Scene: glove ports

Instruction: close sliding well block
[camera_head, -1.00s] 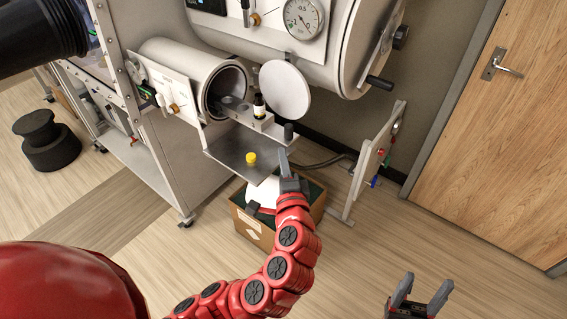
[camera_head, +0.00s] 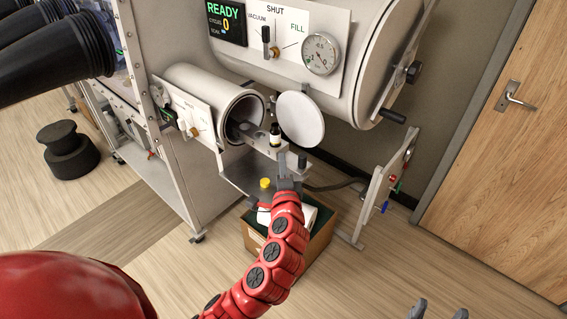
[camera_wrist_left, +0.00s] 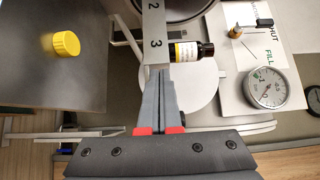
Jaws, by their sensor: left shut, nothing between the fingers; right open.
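The well block (camera_head: 265,145) is a pale grey bar sticking out of the small round chamber's mouth over the metal shelf. My right gripper (camera_head: 440,310) is open and empty at the bottom edge, partly cut off.
A yellow-capped item (camera_head: 265,183) is on the shelf (camera_head: 235,175). A round white door (camera_head: 300,120) stands open beside the chamber (camera_head: 240,112). A cardboard box (camera_head: 318,243) sits below.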

